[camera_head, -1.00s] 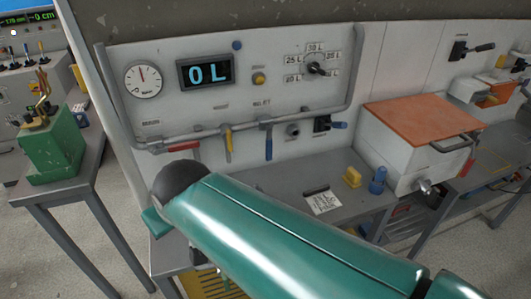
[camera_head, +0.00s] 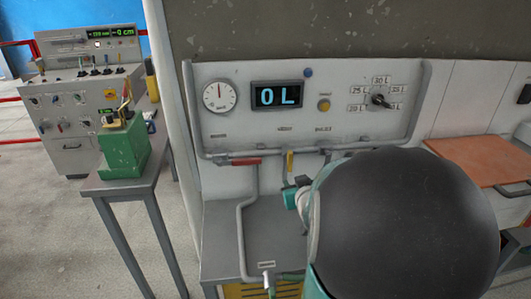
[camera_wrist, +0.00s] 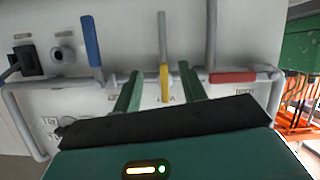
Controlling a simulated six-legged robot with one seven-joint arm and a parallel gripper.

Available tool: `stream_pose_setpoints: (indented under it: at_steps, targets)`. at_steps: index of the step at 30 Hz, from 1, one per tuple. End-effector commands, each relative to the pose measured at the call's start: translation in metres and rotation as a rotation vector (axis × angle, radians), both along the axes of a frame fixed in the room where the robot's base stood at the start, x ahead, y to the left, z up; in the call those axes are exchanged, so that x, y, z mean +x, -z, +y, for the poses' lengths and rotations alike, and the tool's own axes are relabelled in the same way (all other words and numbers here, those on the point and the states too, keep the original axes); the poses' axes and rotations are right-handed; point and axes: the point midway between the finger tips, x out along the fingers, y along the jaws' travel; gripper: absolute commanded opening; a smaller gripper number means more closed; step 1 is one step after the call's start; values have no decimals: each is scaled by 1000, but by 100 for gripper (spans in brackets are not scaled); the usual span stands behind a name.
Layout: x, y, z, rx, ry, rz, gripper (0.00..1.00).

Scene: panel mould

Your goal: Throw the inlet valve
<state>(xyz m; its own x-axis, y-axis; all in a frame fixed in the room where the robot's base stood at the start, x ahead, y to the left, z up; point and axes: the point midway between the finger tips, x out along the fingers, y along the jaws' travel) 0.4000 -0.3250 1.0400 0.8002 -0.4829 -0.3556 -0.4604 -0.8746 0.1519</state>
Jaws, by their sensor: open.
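Three lever valves sit on the pipe along the panel, with red, yellow and blue handles. The labels are too blurred to tell which one is the inlet valve. The red handle (camera_head: 240,161) lies along the pipe; it also shows in the wrist view (camera_wrist: 233,77). The yellow handle (camera_wrist: 164,82) stands across the pipe and shows in the head view (camera_head: 290,160). The blue handle (camera_wrist: 91,41) is also crosswise, hidden in the head view. My gripper (camera_wrist: 160,72) is open, its green fingers on either side of the yellow handle; contact cannot be told.
The panel carries a round gauge (camera_head: 219,96), a display (camera_head: 277,95) reading 0 L, and a selector knob (camera_head: 381,101). A green device (camera_head: 124,150) stands on a side table at left. My arm covers the panel's lower right in the head view.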

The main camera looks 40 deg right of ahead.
Motion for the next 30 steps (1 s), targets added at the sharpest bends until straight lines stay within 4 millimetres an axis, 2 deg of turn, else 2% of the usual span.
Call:
stream_pose_setpoints:
  at_steps: [1,6,12,15,20,30]
  targets:
    - [-11,12,-21,-4,18,-33,42]
    - [-47,35,-62,-31,26,-189,42]
    - [-88,50,-83,-41,27,-347,42]
    - [-96,51,-85,-45,26,-384,42]
    - [-89,50,-90,-48,21,-396,42]
    - [-36,50,-121,-49,20,-395,42]
